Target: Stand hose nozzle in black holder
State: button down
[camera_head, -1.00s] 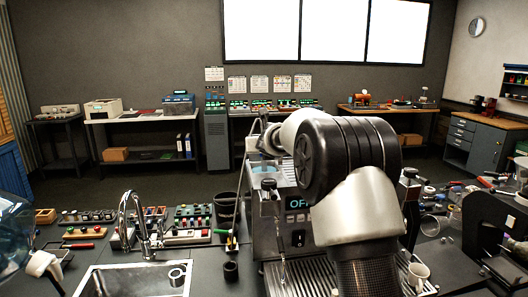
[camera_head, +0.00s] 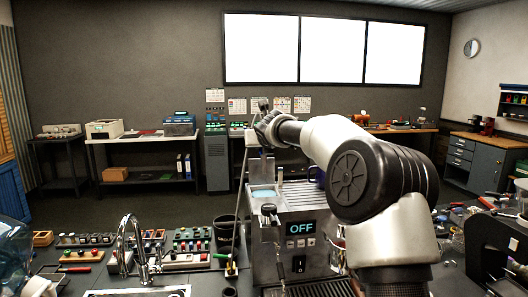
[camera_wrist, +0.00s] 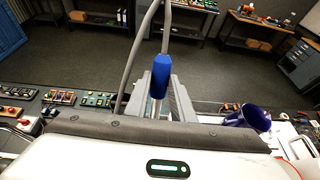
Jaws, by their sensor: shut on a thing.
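The hose nozzle has a blue grip (camera_wrist: 161,75) that stands roughly upright between the fingers of my gripper (camera_wrist: 166,100) in the wrist view. A grey hose (camera_wrist: 137,60) loops up from it and down on the left. In the head view, my gripper (camera_head: 262,124) is raised above and behind the coffee machine (camera_head: 297,240), and the nozzle is too small to make out clearly. A tall black round holder (camera_head: 222,232) stands on the counter left of the machine, below and left of my gripper. A small black cylinder (camera_head: 229,292) is nearer, cut by the frame's bottom edge.
A sink (camera_head: 140,292) with a curved tap (camera_head: 133,235) and trays of coloured parts (camera_head: 192,238) lie left of the holder. A dark blue jug (camera_wrist: 250,119) is at the right in the wrist view. The air around my gripper looks clear.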

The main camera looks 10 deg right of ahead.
aim_at(264, 159)
jog(key=shift+r, duration=1.7)
